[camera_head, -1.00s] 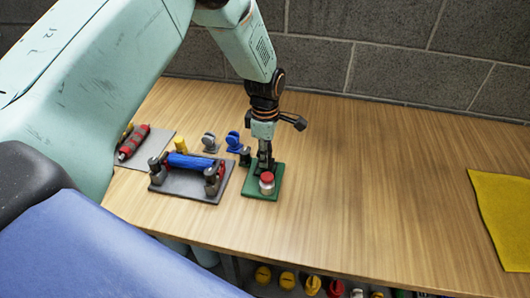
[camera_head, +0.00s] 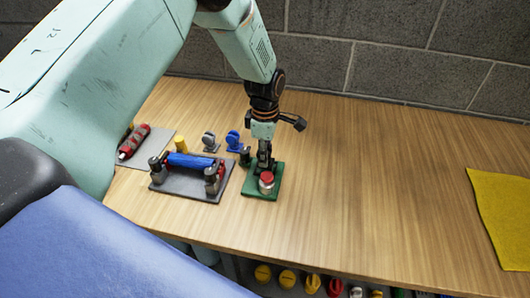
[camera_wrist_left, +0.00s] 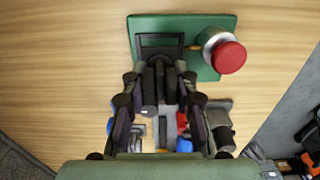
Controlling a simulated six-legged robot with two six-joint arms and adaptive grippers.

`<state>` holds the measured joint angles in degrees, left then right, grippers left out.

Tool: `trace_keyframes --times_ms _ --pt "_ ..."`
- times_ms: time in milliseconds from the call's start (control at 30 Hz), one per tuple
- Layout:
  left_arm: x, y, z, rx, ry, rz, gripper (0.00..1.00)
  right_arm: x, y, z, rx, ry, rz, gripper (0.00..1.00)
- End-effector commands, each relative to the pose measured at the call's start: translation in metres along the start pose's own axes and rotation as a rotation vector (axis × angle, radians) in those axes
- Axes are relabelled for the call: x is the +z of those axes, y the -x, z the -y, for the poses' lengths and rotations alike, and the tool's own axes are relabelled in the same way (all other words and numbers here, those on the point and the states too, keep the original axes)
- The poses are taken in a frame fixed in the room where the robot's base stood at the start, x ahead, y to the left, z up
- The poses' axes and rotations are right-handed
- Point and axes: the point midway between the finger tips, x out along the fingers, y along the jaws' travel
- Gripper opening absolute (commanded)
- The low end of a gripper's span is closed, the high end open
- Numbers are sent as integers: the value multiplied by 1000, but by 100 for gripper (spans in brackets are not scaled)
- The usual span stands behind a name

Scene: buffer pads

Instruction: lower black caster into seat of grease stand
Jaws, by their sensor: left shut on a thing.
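The grease stand is a green plate (camera_head: 250,192) with a silver can with a red lid (camera_head: 267,180) at its front. In the wrist view the plate (camera_wrist_left: 147,24) carries a dark square frame, which looks like the seat, left of the can (camera_wrist_left: 229,57). My left gripper (camera_head: 264,164) points down over the plate, behind the can. In the wrist view it (camera_wrist_left: 158,88) is shut on the black caster (camera_wrist_left: 158,78), which overlaps the frame's near part. The gripper hides much of the caster, and I cannot tell how deep it sits. My right gripper is not in view.
Left of the stand is a grey tray (camera_head: 188,193) with a blue roller (camera_head: 190,160) and dark posts. Behind it stand a grey caster (camera_head: 209,141), a blue caster (camera_head: 233,141) and a yellow cylinder (camera_head: 181,144). A yellow cloth (camera_head: 505,215) lies far right; the table between is clear.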

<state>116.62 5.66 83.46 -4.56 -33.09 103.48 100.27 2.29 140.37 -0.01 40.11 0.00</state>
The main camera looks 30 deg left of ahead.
Motion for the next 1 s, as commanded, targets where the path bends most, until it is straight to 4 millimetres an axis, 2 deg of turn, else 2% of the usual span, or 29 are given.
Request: trace_keyframes --times_ms 1000 --pt "0 -13 0 1 0 0 0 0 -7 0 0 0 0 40"
